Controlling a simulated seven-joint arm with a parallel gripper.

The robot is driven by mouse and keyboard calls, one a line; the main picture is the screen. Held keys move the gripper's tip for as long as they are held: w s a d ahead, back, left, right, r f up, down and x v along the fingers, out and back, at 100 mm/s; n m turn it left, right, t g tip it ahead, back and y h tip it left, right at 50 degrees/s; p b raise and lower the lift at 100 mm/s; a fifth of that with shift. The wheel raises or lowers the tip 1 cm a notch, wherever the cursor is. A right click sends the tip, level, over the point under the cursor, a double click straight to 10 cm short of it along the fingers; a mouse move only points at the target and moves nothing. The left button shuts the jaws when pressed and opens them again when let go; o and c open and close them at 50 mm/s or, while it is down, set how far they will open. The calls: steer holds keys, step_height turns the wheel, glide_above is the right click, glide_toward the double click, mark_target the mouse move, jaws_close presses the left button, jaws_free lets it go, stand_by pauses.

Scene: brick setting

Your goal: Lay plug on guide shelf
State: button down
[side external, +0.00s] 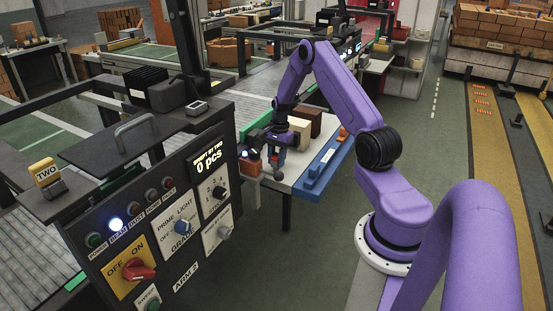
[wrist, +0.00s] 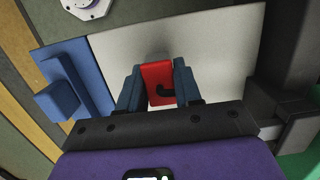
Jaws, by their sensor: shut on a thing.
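My gripper (side external: 273,158) also shows in the side view, low over the pale tabletop; the piece is too small there to make out clearly. The guide shelf may be the blue ledge (side external: 325,165) along the table's near right edge, with a raised blue block on it. That ledge (wrist: 82,75) lies left of my gripper in the wrist view, apart from the red piece. I cannot tell the piece's height above the table.
On the pale table (wrist: 215,50) stand a cream block (side external: 299,132) and a brown block (side external: 317,121). A reddish brick (side external: 248,167) lies left of my gripper. A control panel (side external: 170,220) fills the left foreground. The tabletop between gripper and blue ledge looks clear.

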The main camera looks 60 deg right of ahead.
steer(key=shift+f, duration=0.1)
steer(key=c, duration=0.8)
jaws_free()
steer(key=shift+f, duration=0.1)
steer(key=r, duration=0.4)
steer(key=d+r, duration=0.1)
steer(key=r, duration=0.7)
steer(key=shift+d+r, duration=0.1)
steer(key=shift+d, duration=0.3)
